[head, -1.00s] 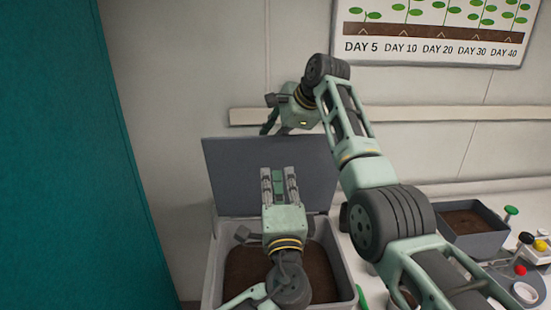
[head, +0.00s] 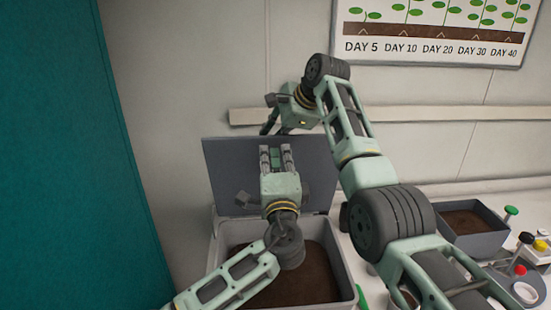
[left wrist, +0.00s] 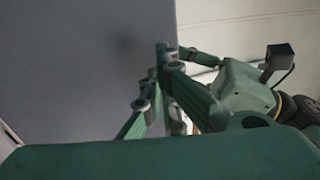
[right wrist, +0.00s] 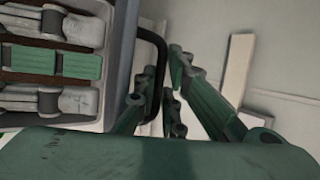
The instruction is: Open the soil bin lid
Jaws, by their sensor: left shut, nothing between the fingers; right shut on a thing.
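The soil bin (head: 345,262) stands open below me, with dark soil (head: 310,280) inside. Its grey lid (head: 318,170) stands raised at the back of the bin and fills the left of the left wrist view (left wrist: 80,70). My right gripper (head: 268,128) is at the lid's top edge. In the right wrist view its fingers are shut on the dark lid handle (right wrist: 157,70). My left gripper (head: 275,148) is shut and empty, in front of the lid's face with its fingers pointing up. I cannot tell whether it touches the lid. My left arm hides part of the soil.
A teal panel (head: 60,150) stands at the left. A pale wall with a rail (head: 440,114) is behind the lid. A grey soil tray (head: 475,243) and several small coloured-topped items are on the white counter at right. My right arm crosses above it.

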